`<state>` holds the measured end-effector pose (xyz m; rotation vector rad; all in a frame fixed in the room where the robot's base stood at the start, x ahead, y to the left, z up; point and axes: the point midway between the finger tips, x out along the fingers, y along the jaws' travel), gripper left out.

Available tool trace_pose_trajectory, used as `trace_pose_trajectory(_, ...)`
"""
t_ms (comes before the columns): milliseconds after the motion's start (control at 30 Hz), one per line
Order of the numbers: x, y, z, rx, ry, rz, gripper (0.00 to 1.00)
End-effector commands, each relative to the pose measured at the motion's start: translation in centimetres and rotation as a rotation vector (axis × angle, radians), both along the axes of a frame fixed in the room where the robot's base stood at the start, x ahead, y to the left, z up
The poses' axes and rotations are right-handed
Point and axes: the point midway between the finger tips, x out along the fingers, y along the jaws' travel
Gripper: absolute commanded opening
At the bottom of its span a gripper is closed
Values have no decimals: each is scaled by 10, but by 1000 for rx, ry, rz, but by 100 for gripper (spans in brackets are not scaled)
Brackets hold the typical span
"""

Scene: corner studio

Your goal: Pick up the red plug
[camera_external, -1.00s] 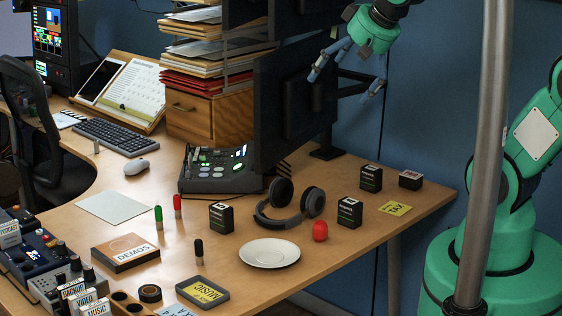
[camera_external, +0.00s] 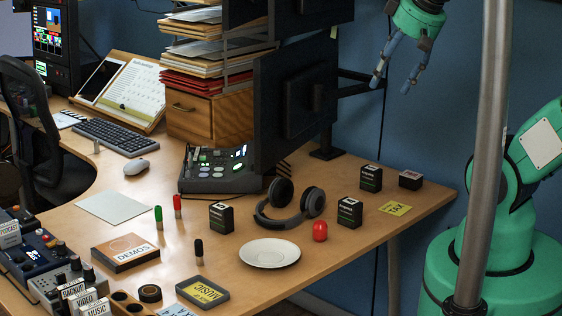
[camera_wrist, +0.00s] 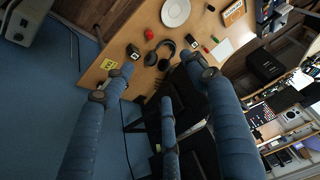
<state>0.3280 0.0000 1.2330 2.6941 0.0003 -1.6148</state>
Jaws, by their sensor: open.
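A slim red plug (camera_external: 177,203) stands upright on the desk beside a green one (camera_external: 158,216), left of a black box. It shows small in the wrist view (camera_wrist: 205,49). A rounder red piece (camera_external: 320,231) stands between the headphones and a box, near the plate; it too shows in the wrist view (camera_wrist: 149,35). My gripper (camera_external: 390,88) is open and empty, high above the desk's back right side, well away from both red pieces. Its blue fingers spread wide in the wrist view (camera_wrist: 157,75).
Headphones (camera_external: 290,208), a white plate (camera_external: 269,261), a black plug (camera_external: 199,249), several small black boxes (camera_external: 221,217) and a yellow tag (camera_external: 395,208) lie on the desk. A monitor (camera_external: 300,95) rises at the back. A metal pole (camera_external: 485,150) stands in front at right.

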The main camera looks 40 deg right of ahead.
Motion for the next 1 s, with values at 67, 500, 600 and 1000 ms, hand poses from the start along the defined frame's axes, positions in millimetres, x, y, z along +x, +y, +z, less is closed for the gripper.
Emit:
trace_pose_trajectory(67, 0, 0, 0, 0, 0, 0, 38)
trace_pose_trajectory(500, 5, 0, 3, 2, 3, -1, 38)
trace_pose_trajectory(600, 13, 1, 8, 4, 11, -3, 38)
trace_pose_trajectory(1000, 83, 7, 38, 17, 66, -18, 38)
